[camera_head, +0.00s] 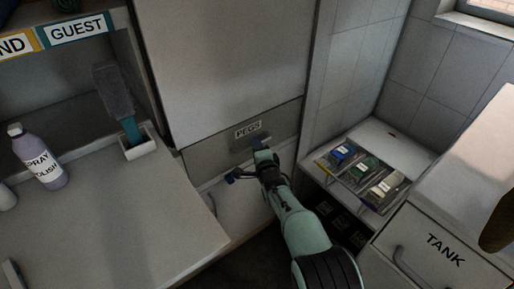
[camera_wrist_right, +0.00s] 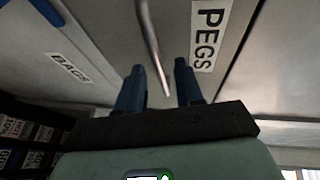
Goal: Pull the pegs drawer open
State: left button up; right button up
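The pegs drawer (camera_head: 283,124) is a grey front with a PEGS label, below a large plain panel in the head view. It looks shut. Its label (camera_wrist_right: 208,35) and metal bar handle (camera_wrist_right: 150,45) show in the right wrist view. My right gripper (camera_head: 245,160) is in front of the drawer, with its dark blue fingers spread apart. In the right wrist view, the open gripper (camera_wrist_right: 160,85) has the handle's end between its fingertips in the picture. I cannot tell whether either finger touches it. The gripper hides much of the handle in the head view. My left gripper is not in view.
An open tray of labelled packets (camera_head: 365,172) and a TANK drawer (camera_head: 430,250) are at right. A BAGS label (camera_wrist_right: 68,67) is nearby.

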grip_shut()
dwell(1.3)
